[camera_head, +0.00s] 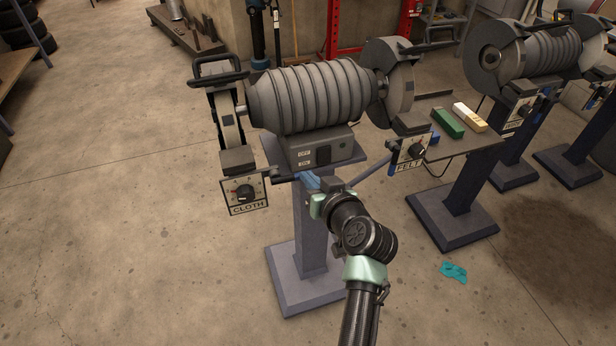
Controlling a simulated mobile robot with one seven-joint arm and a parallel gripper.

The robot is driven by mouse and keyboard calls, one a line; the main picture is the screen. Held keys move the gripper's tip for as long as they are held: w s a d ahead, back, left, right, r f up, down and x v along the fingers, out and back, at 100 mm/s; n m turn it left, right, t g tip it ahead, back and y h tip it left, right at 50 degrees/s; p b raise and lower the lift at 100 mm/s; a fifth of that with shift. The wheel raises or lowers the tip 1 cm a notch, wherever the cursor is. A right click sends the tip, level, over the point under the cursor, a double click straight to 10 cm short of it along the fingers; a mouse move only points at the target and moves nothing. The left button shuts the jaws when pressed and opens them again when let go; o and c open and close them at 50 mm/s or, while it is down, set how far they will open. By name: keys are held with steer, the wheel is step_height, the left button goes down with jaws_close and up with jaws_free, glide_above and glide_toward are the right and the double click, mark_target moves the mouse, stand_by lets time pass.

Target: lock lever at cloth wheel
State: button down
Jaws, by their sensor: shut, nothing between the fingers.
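The cloth wheel (228,120) is at the left end of the ribbed grey grinder, inside a dark guard. A black dial on a plate marked CLOTH (246,194) hangs below it. A short dark lever (276,180) sticks out just right of that plate, by the pedestal. My gripper (302,180) is at the right end of this lever, in front of the pedestal. It is shut with nothing held. The fingertips are small and partly hidden, so I cannot tell whether they touch the lever.
The felt wheel (397,88), with its FELT dial plate (410,152), is at the grinder's right end. A side shelf (466,150) holds green and yellow-white bars. A second grinder (540,55) stands at right. A teal rag (453,271) lies on the floor. Floor at left is clear.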

steer(key=s+a+f+m+t+y+b, duration=0.1)
steer(key=a+f+m+y+b, duration=0.2)
steer(key=f+m+y+b, duration=0.3)
steer(key=shift+a+f+m+b, duration=0.25)
steer(key=shift+f+m+b, duration=0.55)
steer(key=shift+m+b, duration=2.25)
